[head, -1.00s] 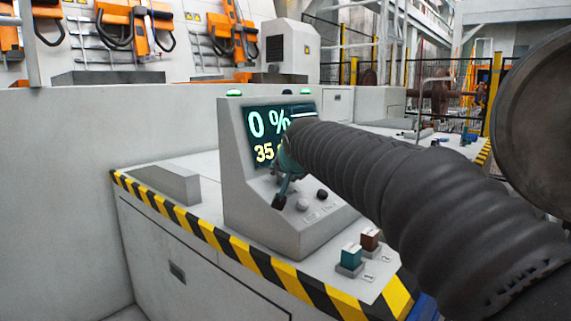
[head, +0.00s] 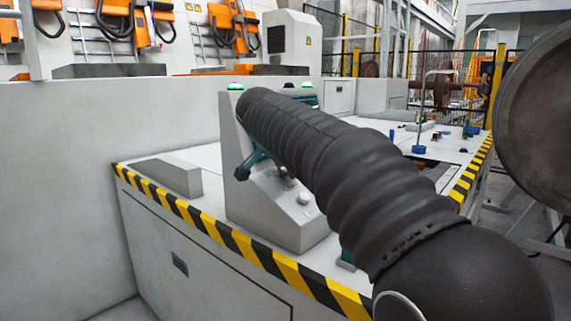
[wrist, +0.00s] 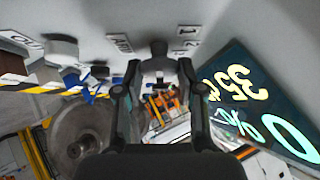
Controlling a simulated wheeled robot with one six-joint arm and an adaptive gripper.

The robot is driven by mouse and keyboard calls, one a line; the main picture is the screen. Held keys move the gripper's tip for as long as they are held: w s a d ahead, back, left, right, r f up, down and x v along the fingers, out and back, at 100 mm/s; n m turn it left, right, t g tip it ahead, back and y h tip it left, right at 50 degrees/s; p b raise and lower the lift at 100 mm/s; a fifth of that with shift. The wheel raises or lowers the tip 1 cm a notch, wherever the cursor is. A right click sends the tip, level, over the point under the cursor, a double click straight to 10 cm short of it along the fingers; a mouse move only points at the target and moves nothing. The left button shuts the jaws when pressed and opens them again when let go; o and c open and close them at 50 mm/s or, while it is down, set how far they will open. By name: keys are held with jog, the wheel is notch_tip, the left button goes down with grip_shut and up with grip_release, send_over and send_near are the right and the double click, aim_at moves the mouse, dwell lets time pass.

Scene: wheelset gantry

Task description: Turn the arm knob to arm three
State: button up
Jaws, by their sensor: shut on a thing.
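The arm knob (wrist: 158,48) is a small dark knob on the grey control console (head: 265,215). It shows in the wrist view at the fingertips of my gripper (wrist: 155,76), beside a label that seems to read ARM (wrist: 120,43). Small number labels (wrist: 187,38) stand on its other side, too small to read surely. My gripper is shut on the knob.
The console display (wrist: 255,100) shows 0 % and 35 in the wrist view. Another pale knob (head: 303,198) sits on the console front. A yellow-black striped edge (head: 230,245) borders the bench. A low grey block (head: 168,177) stands left of the console. A large dark wheel (head: 535,125) stands at right.

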jog(key=shift+m, duration=0.3)
jog(key=o, duration=1.1)
jog(key=v, duration=1.2)
jog(key=shift+w+a+r, duration=0.1)
jog(key=shift+w+a, duration=0.05)
jog(key=shift+a, duration=0.1)
jog(key=x, duration=1.2)
jog(key=shift+d, duration=0.2)
jog(key=shift+s, duration=0.2)
